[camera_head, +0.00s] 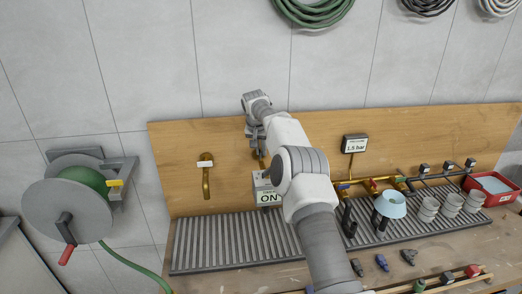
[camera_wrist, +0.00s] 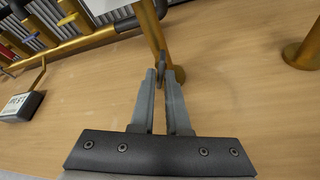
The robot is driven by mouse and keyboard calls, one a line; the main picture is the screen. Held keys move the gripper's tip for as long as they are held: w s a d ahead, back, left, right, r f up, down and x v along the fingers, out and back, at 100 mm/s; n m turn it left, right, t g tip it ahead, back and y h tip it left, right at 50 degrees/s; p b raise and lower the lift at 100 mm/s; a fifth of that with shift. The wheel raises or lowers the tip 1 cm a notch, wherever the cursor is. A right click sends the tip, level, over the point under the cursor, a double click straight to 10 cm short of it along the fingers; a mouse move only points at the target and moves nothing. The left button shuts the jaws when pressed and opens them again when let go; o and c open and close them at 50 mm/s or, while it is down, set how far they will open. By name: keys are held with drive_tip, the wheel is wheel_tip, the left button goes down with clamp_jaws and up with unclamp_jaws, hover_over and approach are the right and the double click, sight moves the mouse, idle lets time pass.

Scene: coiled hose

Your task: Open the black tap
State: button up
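In the wrist view a dark lever (camera_wrist: 162,64) stands at the foot of a brass pipe (camera_wrist: 152,28); it looks like the black tap's handle. My gripper (camera_wrist: 162,76) has its two fingers apart, with the lever at or between their tips. Whether a finger touches it I cannot tell. In the head view my gripper (camera_head: 255,128) is against the wooden board, and my own arm hides most of this tap. A sign reading "ON" (camera_head: 267,190) hangs just below.
Another brass tap (camera_head: 206,178) is on the board to the left. A hose reel (camera_head: 80,198) stands further left. A slatted drain (camera_head: 230,243) lies below.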

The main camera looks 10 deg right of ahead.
clamp_jaws()
drive_tip(key=shift+r+n+y+p, duration=0.15)
drive_tip(key=shift+n+y+p, duration=0.25)
drive_tip(key=shift+n, duration=0.6)
drive_tip(key=shift+n+y+p, duration=0.5)
drive_tip(key=shift+n+p, duration=0.05)
drive_tip(key=shift+n, duration=0.75)
drive_tip(key=o, duration=0.5)
unclamp_jaws()
